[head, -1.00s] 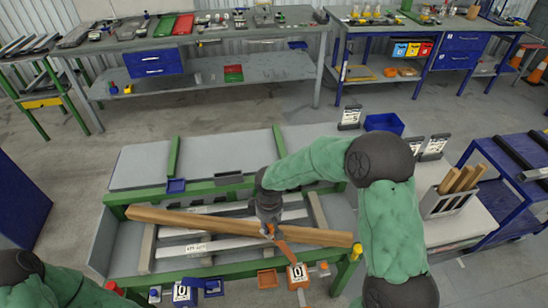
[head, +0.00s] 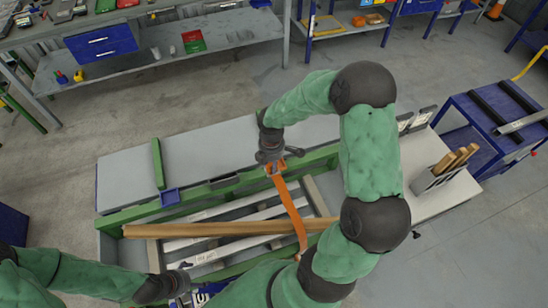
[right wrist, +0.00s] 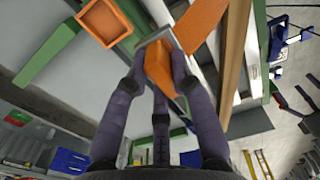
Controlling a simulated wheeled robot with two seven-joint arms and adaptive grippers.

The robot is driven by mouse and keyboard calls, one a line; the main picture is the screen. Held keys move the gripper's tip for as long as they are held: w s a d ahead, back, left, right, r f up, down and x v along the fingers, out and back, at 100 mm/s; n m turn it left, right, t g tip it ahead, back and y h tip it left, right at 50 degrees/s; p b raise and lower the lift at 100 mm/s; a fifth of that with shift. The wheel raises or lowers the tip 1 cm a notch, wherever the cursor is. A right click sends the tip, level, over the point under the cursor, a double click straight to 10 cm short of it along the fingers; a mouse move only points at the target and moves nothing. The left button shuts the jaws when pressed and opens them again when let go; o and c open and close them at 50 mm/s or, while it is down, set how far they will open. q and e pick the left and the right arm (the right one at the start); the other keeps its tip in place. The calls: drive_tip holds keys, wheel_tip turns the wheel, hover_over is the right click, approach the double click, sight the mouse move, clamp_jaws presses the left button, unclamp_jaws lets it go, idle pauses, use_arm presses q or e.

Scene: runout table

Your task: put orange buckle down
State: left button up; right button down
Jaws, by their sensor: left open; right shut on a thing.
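The orange buckle (right wrist: 158,62) is between the fingers of my right gripper (right wrist: 160,80) in the right wrist view, with a grey metal frame at its edge. My right gripper (head: 270,165) is shut on it above the far green rail. An orange strap (head: 290,205) runs from it across the wooden beam (head: 220,229) to the near side; its near end is partly hidden by my arm. My left gripper (head: 182,277) is open and seemingly empty by the near rail; its fingertips are small and hard to see.
An orange tray (right wrist: 105,20) shows near the gripper. A holder with wooden pieces (head: 440,172) stands right.

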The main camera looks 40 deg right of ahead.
drive_tip(key=w+d+f, duration=0.6)
drive_tip(key=f, duration=0.1)
drive_tip(key=shift+w+d+f+b, duration=0.2)
drive_tip(key=shift+w+d+b, duration=0.05)
drive_tip(key=shift+d+b, duration=0.15)
drive_tip(key=shift+w+d+f, duration=0.15)
drive_tip(key=shift+f, duration=1.7)
drive_tip(key=shift+f+b, duration=0.15)
drive_tip(key=shift+b, duration=0.15)
drive_tip(key=c, duration=1.1)
unclamp_jaws()
drive_tip(key=shift+o, duration=0.2)
